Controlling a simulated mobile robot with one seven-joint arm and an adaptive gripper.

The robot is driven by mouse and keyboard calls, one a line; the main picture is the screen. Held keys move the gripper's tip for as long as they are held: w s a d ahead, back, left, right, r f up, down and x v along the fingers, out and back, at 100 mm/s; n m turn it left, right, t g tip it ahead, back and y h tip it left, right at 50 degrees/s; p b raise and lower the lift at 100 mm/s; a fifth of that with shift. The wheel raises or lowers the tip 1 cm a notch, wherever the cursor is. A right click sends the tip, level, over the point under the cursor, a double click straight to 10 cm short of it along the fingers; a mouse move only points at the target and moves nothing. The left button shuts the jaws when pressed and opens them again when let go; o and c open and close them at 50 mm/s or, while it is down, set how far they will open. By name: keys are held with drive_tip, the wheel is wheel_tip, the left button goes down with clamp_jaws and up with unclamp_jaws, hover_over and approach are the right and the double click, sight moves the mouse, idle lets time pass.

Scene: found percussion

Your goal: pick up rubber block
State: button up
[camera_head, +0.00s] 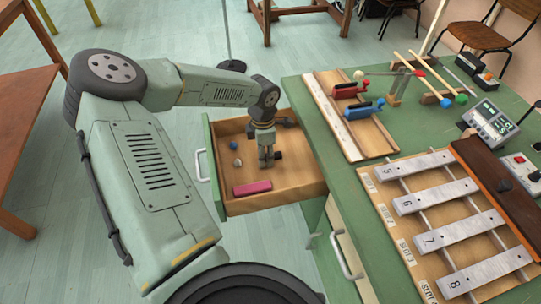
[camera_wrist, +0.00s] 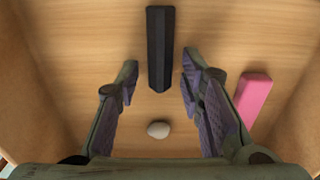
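My gripper (camera_head: 266,160) points down into the open drawer. In the wrist view its two fingers (camera_wrist: 160,78) are apart with nothing clamped. A long black block (camera_wrist: 160,48) lies on the drawer floor, its near end between the fingertips in that view. A pink block (camera_head: 253,187) lies in the drawer near its front side in the head view, and in the wrist view it lies right of the right finger (camera_wrist: 252,97). I cannot tell by looks which block is rubber. The black block is largely hidden by my gripper in the head view.
A pale pebble (camera_wrist: 158,129) lies between the fingers in the wrist view. The wooden drawer (camera_head: 290,190) has walls close around. The green bench (camera_head: 340,180) beside it holds metal bars (camera_head: 435,196), a board with red and blue pieces, and a meter (camera_head: 490,122).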

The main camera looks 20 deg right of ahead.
clamp_jaws()
drive_tip(key=shift+r, duration=0.1)
idle(0.3)
